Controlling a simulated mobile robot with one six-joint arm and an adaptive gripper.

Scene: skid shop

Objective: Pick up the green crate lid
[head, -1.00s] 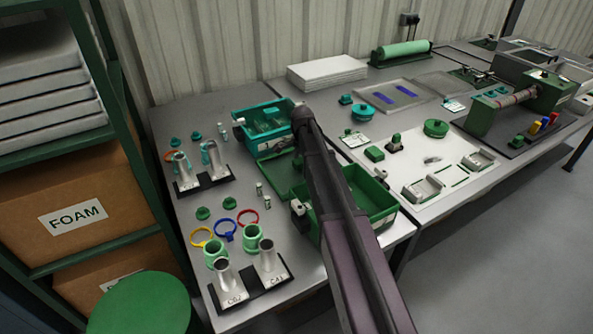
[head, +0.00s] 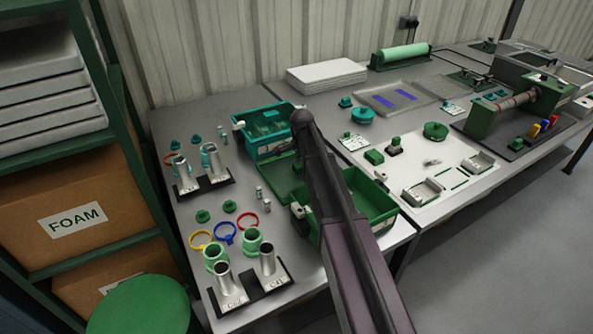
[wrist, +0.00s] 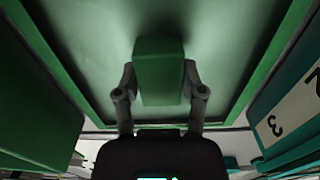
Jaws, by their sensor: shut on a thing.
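The green crate lid (wrist: 95,50) fills most of the wrist view, with a raised rim and a block-shaped green handle (wrist: 159,62). My gripper (wrist: 158,88) is shut on the handle, one finger on each side. In the head view the lid (head: 280,167) shows partly, between the teal crate and the green crate, left of my arm. My arm hides the rest of it and my gripper there. I cannot tell how far the lid is above the table.
The teal crate (head: 247,147) stands behind the lid and the open green crate (head: 378,232) in front right. Small bottles (head: 262,193), coloured rings (head: 226,233) and metal tubes (head: 223,282) stand on the left. A white stack (head: 327,76) lies at the back.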

